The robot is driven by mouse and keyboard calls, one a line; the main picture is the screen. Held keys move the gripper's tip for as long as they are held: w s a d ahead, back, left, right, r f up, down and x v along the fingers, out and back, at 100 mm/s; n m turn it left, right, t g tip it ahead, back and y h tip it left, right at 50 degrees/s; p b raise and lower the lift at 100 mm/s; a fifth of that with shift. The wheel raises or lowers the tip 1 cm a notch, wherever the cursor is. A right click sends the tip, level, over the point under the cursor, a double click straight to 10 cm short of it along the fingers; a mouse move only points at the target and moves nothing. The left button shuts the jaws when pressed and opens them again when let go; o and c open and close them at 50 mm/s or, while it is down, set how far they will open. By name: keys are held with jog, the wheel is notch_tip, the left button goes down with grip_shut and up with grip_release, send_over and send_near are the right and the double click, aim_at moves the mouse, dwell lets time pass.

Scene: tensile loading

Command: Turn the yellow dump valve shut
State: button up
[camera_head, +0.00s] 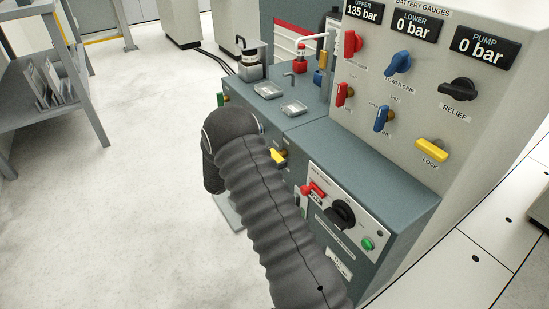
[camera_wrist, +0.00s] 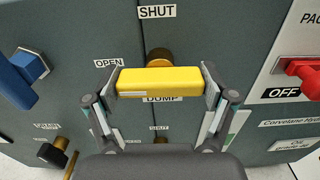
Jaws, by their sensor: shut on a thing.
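The yellow dump valve handle (camera_wrist: 160,82) lies level across the middle of the wrist view, in front of its brass stem (camera_wrist: 158,57). The SHUT label (camera_wrist: 157,12) is above it, the OPEN label (camera_wrist: 108,63) is to its upper left, and the DUMP label (camera_wrist: 161,99) is partly hidden below it. My gripper (camera_wrist: 164,83) is shut on the handle, one finger at each end. In the head view a small part of the yellow handle (camera_head: 278,157) shows beside my dark sleeved arm, which hides my gripper.
A blue handle (camera_wrist: 24,74) is left and a red handle (camera_wrist: 302,70) with an OFF label is right. A black-and-brass valve (camera_wrist: 54,153) is lower left. Another yellow handle, marked LOCK (camera_head: 432,151), is on the upper panel. The floor to the left is clear up to a shelf rack (camera_head: 55,80).

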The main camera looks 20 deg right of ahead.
jog(key=shift+f, duration=0.15)
jog(key=m+b, duration=0.3)
jog(key=b, duration=0.2)
jog(key=shift+f+m, duration=0.2)
jog(key=shift+m, duration=0.2)
jog(key=m+b, duration=0.5)
jog(key=b, duration=0.2)
jog(key=m+b, duration=0.1)
jog(key=m, duration=0.1)
jog(key=m+b, duration=0.1)
jog(key=m, duration=0.1)
jog(key=shift+s+r, duration=0.1)
jog(key=shift+r, duration=0.1)
jog(key=m, duration=0.4)
jog(key=shift+m, duration=0.4)
jog(key=o, duration=1)
jog(key=shift+d, duration=0.1)
